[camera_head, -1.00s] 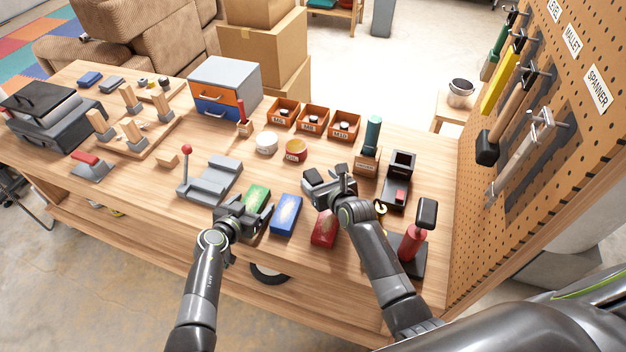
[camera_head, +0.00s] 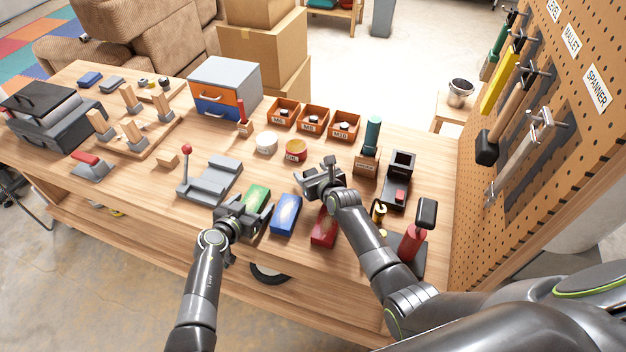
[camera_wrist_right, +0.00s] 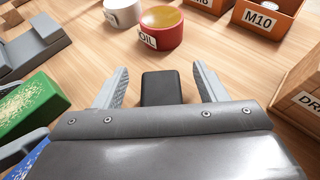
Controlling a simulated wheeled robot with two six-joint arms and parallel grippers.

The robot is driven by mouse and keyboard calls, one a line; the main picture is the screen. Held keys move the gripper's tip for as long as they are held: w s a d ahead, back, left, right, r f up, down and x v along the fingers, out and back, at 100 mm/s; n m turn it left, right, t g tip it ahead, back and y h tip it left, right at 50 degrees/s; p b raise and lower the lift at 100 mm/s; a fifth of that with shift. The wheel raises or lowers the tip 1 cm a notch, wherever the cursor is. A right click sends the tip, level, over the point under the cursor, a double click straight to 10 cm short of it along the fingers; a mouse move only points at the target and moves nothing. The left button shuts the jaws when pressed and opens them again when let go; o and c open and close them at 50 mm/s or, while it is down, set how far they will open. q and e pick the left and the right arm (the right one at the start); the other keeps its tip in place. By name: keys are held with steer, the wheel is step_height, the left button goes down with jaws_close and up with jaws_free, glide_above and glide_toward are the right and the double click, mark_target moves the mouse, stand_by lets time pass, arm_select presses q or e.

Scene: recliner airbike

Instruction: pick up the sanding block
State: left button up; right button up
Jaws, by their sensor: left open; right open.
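A small dark block (camera_wrist_right: 161,88), which looks like the sanding block, lies on the bench in the right wrist view. Its near end is hidden by my gripper body. My right gripper (camera_wrist_right: 160,72) is open, with one finger on each side of the block and visible gaps to it. In the head view my right gripper (camera_head: 315,172) largely covers the block. My left gripper (camera_head: 250,212) is open at the bench's front, beside a green box (camera_head: 257,196).
Blue (camera_head: 286,214) and red (camera_head: 324,228) boxes lie nearer the bench front. An oil tin (camera_head: 296,150), a white tin (camera_head: 266,143) and orange bins (camera_head: 313,121) stand behind the block. A wooden driver holder (camera_head: 366,162) is to its right.

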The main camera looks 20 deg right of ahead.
mark_target(312, 174)
steer(key=c, duration=1.2)
step_height(312, 174, up, 10)
steer(key=shift+f, duration=4.85)
